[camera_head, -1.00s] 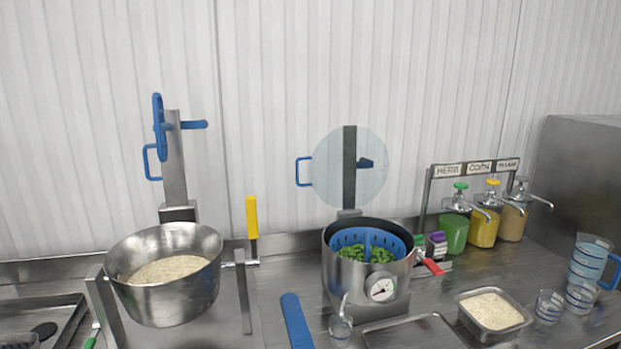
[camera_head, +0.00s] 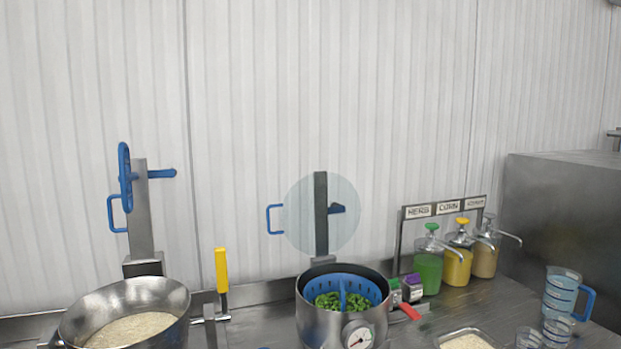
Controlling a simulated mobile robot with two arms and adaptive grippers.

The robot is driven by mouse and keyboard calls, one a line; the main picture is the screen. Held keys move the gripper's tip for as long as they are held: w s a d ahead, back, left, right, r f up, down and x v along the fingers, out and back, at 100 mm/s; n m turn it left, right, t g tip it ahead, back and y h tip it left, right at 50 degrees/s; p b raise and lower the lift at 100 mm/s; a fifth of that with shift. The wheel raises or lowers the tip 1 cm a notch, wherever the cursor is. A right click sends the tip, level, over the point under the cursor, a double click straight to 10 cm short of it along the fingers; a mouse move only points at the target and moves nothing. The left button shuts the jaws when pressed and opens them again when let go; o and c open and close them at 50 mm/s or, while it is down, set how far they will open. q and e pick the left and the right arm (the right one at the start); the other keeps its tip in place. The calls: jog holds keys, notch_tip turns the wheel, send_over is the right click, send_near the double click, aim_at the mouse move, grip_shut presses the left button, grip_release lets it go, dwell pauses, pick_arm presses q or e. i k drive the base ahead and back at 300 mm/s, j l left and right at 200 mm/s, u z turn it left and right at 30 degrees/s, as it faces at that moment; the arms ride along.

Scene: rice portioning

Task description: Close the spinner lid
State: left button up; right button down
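The spinner (camera_head: 322,322) is a steel pot with a blue basket (camera_head: 375,291) inside, holding green leaves (camera_head: 328,300), and a round dial on its front. Its clear round lid (camera_head: 298,222) stands upright and open behind the pot, against a dark post. A blue loop handle (camera_head: 268,219) sticks out at the lid's left, and a dark blue knob (camera_head: 338,209) shows near its middle. Neither of my grippers is in view.
A steel bowl of rice (camera_head: 130,328) stands at the left, with a yellow lever (camera_head: 221,270) beside it. Pump bottles (camera_head: 428,270) stand right of the spinner. A measuring jug (camera_head: 560,293) and small cups are at the far right. A red handle (camera_head: 410,311) juts out by the spinner.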

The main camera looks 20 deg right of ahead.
aim_at(321, 180)
jog(key=i+l+u, duration=0.1)
jog(key=l+u, duration=0.25)
jog(key=l, duration=0.35)
jog(key=l+u, duration=0.4)
jog(key=l, duration=0.35)
